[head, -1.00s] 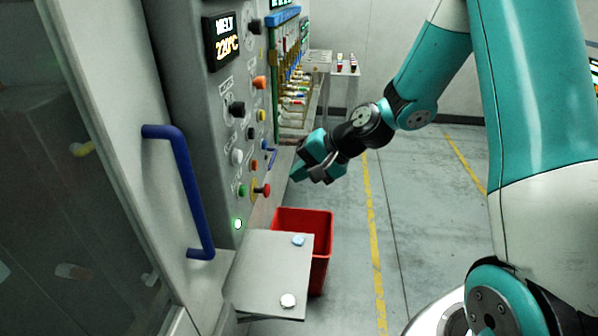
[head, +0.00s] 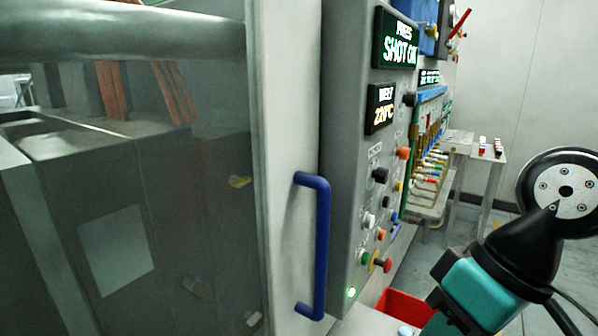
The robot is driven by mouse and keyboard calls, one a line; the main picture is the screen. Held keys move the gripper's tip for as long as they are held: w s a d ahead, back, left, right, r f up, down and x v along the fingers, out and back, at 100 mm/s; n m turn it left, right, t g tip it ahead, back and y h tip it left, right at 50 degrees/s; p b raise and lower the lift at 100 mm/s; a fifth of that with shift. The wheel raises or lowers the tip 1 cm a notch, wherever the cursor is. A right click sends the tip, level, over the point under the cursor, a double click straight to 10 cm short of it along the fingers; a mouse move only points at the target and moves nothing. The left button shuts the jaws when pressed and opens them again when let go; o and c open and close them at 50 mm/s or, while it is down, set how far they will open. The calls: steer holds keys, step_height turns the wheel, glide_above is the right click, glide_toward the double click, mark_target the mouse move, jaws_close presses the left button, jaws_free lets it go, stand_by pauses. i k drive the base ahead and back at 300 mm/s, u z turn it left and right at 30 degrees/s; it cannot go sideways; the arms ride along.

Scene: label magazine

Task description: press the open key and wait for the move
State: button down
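The grey control panel (head: 343,190) stands right of the machine door. Its keys run down the face: an orange knob (head: 403,153), a black knob (head: 380,175), a white key (head: 369,220), a green key (head: 366,258) and a red mushroom button (head: 387,266). The key captions are too small to read, so I cannot tell which is the open key. A green lamp (head: 351,292) is lit below. The upper display (head: 397,40) seems to read SHOT OK. My gripper (head: 437,303) is low right, apart from the keys; its fingers are unclear.
The glass door (head: 190,200) with its blue handle (head: 313,245) fills the left and looks shut. A red bin (head: 405,303) stands under the panel. A rack with coloured parts (head: 428,170) and a small table (head: 490,155) stand behind.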

mark_target(370, 219)
steer(key=k, duration=0.5)
steer(key=z, duration=1.85)
steer(key=i, duration=1.5)
steer(key=u, duration=2.7)
